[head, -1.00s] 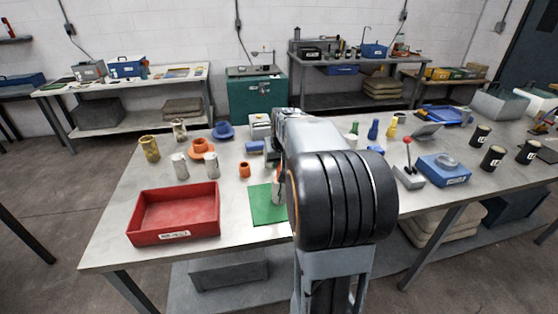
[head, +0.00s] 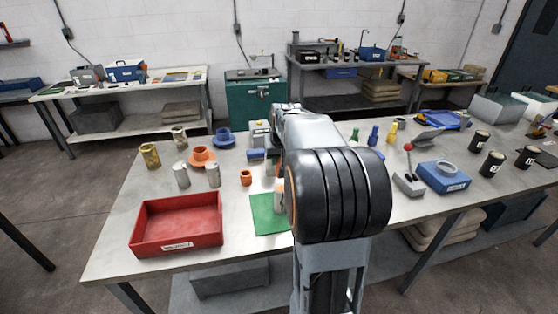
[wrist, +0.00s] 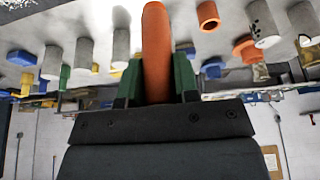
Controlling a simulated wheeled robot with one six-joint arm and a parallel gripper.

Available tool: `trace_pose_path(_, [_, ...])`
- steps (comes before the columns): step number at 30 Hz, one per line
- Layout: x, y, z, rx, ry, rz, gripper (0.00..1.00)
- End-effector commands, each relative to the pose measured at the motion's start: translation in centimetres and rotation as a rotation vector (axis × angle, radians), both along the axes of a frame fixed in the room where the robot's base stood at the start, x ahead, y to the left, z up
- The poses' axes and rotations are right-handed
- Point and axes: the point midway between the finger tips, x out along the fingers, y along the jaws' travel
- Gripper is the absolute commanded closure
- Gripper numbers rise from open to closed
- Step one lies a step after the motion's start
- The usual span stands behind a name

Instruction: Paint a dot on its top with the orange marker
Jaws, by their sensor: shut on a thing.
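The orange marker (wrist: 156,45) shows in the wrist view as a plain orange cylinder between the two green fingers of my gripper (wrist: 157,78). My gripper is shut on it, and the marker points away from the palm. In the head view my own arm hides the gripper and the marker. A green mat (head: 266,216) lies near the front of the table, with its right part behind my arm. A pale upright shape (head: 279,187) shows beside the arm at the mat. I cannot tell which thing the task means by "its".
A red bin (head: 150,240) stands left of the mat. Grey cylinders (head: 213,175), a yellow one (head: 150,155), an orange flanged part (head: 203,160) and a small orange ring (head: 246,178) stand behind. A joystick box (head: 408,184) and a blue box (head: 443,180) are right of my arm.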

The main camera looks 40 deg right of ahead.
Motion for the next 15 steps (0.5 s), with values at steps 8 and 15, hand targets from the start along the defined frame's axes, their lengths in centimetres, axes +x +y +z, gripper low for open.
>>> trace_pose_path(8, [0.1, 0.3, 3.0, 0.0, -0.001, 0.005, 0.95])
trace_pose_path(15, [0.3, 0.5, 4.8, 0.001, 0.0, 0.011, 0.95])
